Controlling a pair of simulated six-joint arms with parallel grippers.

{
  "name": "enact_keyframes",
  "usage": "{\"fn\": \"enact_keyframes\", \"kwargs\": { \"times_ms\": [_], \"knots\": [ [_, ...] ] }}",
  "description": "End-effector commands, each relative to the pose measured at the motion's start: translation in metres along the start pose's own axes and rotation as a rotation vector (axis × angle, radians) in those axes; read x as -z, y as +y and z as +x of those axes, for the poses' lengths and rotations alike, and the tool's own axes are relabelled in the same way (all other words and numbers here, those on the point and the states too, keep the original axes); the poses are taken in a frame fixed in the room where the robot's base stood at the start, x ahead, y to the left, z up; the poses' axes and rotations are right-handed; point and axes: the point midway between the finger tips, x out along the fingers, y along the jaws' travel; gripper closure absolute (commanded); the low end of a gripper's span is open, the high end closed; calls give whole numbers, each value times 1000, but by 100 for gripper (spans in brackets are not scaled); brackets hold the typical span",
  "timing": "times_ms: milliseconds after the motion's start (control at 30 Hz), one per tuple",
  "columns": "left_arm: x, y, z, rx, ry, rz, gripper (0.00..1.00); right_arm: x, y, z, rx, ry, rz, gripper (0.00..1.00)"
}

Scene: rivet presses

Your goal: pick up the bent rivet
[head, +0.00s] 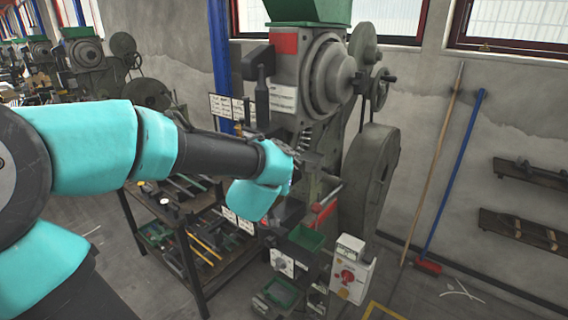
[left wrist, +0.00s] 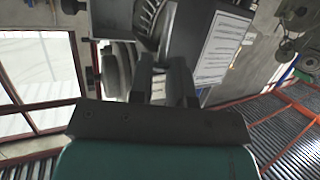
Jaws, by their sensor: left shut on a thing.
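My left arm reaches in from the left in the head view, and its teal wrist covers most of the left gripper, which is at the front of the near rivet press (head: 310,85). In the left wrist view the two dark fingers of my left gripper (left wrist: 163,75) point at the press's ribbed metal part (left wrist: 147,18). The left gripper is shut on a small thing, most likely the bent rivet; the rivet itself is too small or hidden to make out. My right gripper is in neither view.
A large grey flywheel (head: 370,180) stands right of the gripper. Below are a green bin (head: 306,238) and a white control box with a red knob (head: 349,275). A tool-laden workbench (head: 190,262) stands below the arm. A broom (head: 452,180) leans on the wall.

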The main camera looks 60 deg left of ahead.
Motion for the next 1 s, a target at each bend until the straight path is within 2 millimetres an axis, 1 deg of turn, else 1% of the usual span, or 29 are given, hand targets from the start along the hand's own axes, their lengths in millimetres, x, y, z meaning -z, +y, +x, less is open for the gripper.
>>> {"fn": "enact_keyframes", "kwargs": {
  "times_ms": [33,200,400,567,1000],
  "knots": [
    [-3,0,-11,-1,2,-2,100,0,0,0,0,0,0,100],
    [-11,0,-37,-1,1,-2,100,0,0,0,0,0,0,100],
    [-16,0,-54,0,1,-1,100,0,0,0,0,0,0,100],
    [-18,0,-58,-1,-1,0,100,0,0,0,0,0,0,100],
    [-18,0,-58,0,-1,0,100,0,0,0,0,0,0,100]
  ]
}}
